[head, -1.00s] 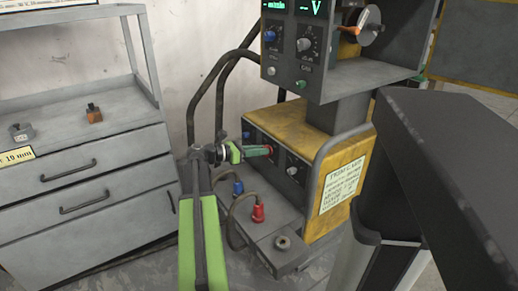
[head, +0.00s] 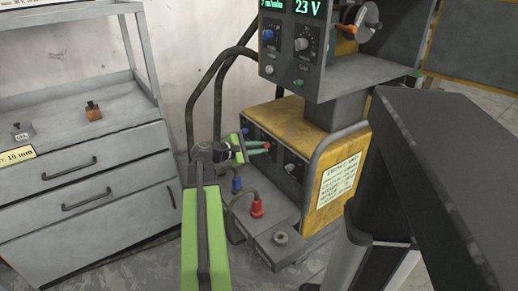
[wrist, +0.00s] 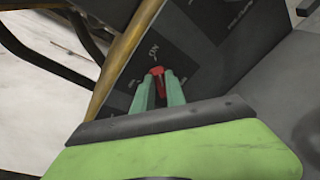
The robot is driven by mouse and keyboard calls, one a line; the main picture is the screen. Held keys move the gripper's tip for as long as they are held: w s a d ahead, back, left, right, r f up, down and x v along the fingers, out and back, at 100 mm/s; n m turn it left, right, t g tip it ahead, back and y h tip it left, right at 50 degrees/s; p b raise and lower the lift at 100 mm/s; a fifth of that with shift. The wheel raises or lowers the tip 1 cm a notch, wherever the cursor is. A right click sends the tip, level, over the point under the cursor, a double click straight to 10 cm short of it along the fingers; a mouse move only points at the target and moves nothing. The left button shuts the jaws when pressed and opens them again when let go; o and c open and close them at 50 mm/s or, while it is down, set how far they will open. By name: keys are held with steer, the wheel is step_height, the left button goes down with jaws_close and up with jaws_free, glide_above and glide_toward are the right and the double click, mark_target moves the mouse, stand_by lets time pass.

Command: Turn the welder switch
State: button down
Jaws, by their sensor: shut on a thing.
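The red welder switch (wrist: 157,74) sits on the dark front panel of the yellow welder (head: 300,122). In the wrist view its top points up towards a white label that reads "ON". My gripper (wrist: 159,88) is shut on the switch, with one green finger on each side of it. In the head view the green fingers of my gripper (head: 262,149) reach the panel from the left, and only a bit of red shows at their tips. The upper unit's displays (head: 308,8) are lit in green, one reading "23 V".
Red (head: 257,207) and blue (head: 237,186) cable plugs stand low in front of the welder. A second dark knob (head: 291,170) is right of the switch. A grey drawer cabinet (head: 85,180) stands at left. Dark cables (head: 202,95) loop behind my arm.

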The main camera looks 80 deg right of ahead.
steer(key=shift+s+m, duration=0.1)
steer(key=shift+m, duration=0.4)
steer(key=c, duration=1.4)
jaws_free()
steer(key=shift+o, duration=0.2)
steer(key=shift+a, duration=0.1)
steer(key=p+v, duration=0.4)
steer(key=v, duration=1.3)
steer(key=shift+a+p, duration=0.3)
steer(key=shift+p, duration=0.05)
